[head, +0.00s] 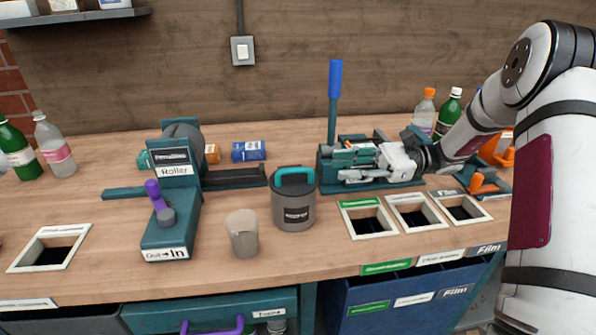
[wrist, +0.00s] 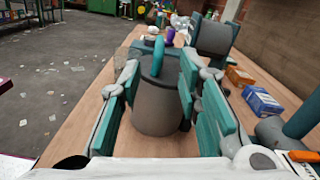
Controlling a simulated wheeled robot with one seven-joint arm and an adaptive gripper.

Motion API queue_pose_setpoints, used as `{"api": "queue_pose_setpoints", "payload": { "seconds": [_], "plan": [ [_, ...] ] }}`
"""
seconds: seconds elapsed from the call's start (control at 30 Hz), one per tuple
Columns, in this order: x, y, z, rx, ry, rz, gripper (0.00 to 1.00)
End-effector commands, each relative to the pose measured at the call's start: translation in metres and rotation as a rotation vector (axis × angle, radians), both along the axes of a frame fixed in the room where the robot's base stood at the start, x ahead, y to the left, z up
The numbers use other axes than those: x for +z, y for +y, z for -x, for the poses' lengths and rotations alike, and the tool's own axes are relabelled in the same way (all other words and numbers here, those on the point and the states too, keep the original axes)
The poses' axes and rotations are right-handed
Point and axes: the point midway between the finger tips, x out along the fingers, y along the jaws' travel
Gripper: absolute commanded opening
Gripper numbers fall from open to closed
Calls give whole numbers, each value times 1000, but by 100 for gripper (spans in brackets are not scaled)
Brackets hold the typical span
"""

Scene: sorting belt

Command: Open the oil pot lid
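The oil pot (head: 294,213) is a dark grey cylinder with a label, upright on the wooden bench. Its lid has a teal arched handle (head: 293,174) and sits on the pot. My gripper (head: 346,166) is to the right of the pot, pointing left toward it, apart from it in the head view. In the wrist view, the pot (wrist: 158,108) and its lid handle (wrist: 158,55) show between the two spread teal-padded fingers of my gripper (wrist: 158,85). The gripper is open and holds nothing. Part of the pot's right side is hidden by a finger.
A grey cup (head: 243,235) stands left of the pot. A teal roller machine (head: 172,215) is further left. A blue box (head: 248,151) lies behind. A blue-handled lever (head: 335,95) rises behind my gripper. Framed bench openings (head: 367,218) lie at the right front.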

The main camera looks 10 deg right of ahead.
Motion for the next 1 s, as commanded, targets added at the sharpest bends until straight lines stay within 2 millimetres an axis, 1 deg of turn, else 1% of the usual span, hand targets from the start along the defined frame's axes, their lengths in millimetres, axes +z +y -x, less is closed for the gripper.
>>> {"api": "queue_pose_setpoints", "payload": {
  "seconds": [0.03, 0.3, 0.4, 0.5, 0.6, 0.7, 1.0],
  "plan": [
    [0, 11, 0, 3, 0, 0, 31],
    [0, 64, 1, 3, 0, 1, 31],
    [0, 81, 1, 3, 0, 2, 31],
    [0, 94, 1, 3, 0, 2, 31],
    [0, 102, 1, 1, -1, 2, 31],
    [0, 107, 1, 1, 0, 1, 31],
    [0, 108, 1, 1, -1, 2, 31]
  ]
}}
